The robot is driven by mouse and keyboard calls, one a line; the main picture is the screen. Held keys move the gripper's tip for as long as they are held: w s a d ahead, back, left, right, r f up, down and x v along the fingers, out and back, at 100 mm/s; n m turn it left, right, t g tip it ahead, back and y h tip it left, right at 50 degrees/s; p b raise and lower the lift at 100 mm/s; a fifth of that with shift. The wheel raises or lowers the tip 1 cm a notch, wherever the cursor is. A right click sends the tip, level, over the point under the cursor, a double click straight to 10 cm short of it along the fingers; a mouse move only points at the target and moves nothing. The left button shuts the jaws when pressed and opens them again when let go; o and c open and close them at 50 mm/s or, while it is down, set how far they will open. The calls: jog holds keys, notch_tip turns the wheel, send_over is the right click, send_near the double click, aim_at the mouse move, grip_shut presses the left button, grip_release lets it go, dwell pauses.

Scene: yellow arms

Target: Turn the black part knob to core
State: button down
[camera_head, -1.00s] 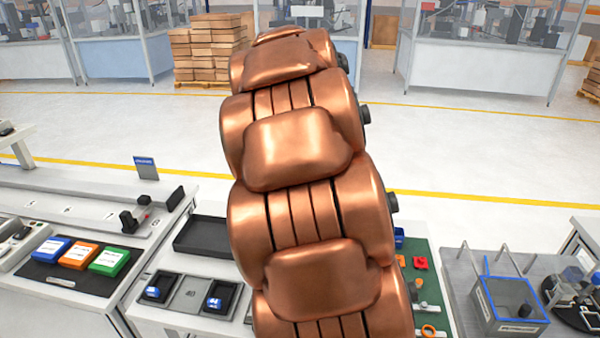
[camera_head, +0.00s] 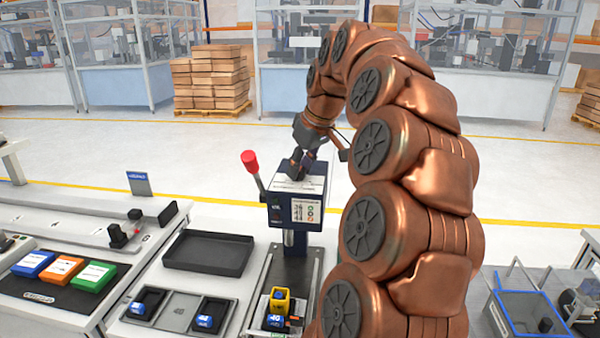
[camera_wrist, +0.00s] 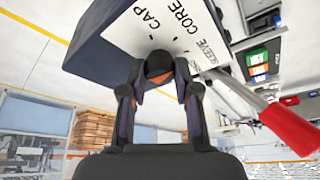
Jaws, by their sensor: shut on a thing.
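The black part knob (camera_wrist: 159,64) sits on a white plate marked CAP, CORE and SLEEVE, on top of a dark blue press head (camera_head: 285,211). My gripper (camera_wrist: 160,88) is shut on the knob, one finger on each side of it. In the head view my gripper (camera_head: 302,166) reaches down onto the top of the press head, and the knob is mostly hidden there. The knob's pointer is not clear, so I cannot tell which label it faces.
A lever with a red handle (camera_head: 250,161) rises at the left of the press head, close to my gripper; its red grip (camera_wrist: 290,127) shows at right in the wrist view. A yellow and blue part (camera_head: 279,306) stands below. An empty black tray (camera_head: 208,253) lies left.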

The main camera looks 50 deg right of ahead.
jog(key=shift+n+y, duration=0.4)
jog(key=shift+n, duration=0.7)
jog(key=c, duration=0.9)
grip_release()
jog(key=shift+o, duration=0.2)
jog(key=shift+v, duration=2.45)
jog(key=s+d, duration=0.2)
jog(key=s, duration=0.9)
jog(key=shift+s+d, duration=0.4)
